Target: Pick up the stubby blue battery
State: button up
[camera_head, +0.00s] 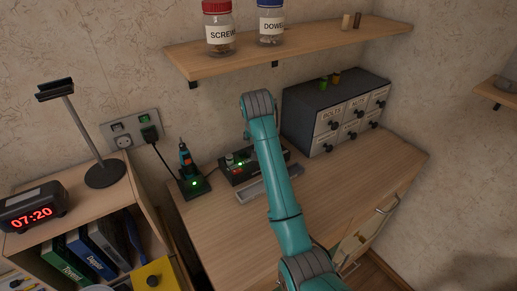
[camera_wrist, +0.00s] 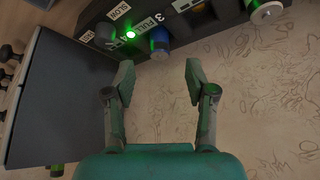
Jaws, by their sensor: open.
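In the wrist view a short blue battery (camera_wrist: 159,43) sits at the dark charger (camera_wrist: 205,22), beside the label "FULL". A green light glows to its left. My gripper (camera_wrist: 159,79) is open and empty. The battery lies just beyond its fingertips, roughly between the two fingers in the picture, with no contact seen. In the head view the charger (camera_head: 238,177) stands on the desk near the wall. My arm covers part of it, and I cannot make out the blue battery or my fingers there.
A pale round-ended cell (camera_wrist: 267,12) sits farther right on the charger. A dark drawer cabinet (camera_head: 333,115) stands right of my arm, with small green and orange items on top. A tool in its dock (camera_head: 190,178) stands left. A shelf (camera_head: 290,50) with jars hangs above.

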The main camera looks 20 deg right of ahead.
jog(key=x, duration=0.5)
jog(key=shift+w, duration=0.15)
jog(key=shift+r, duration=0.1)
grip_shut()
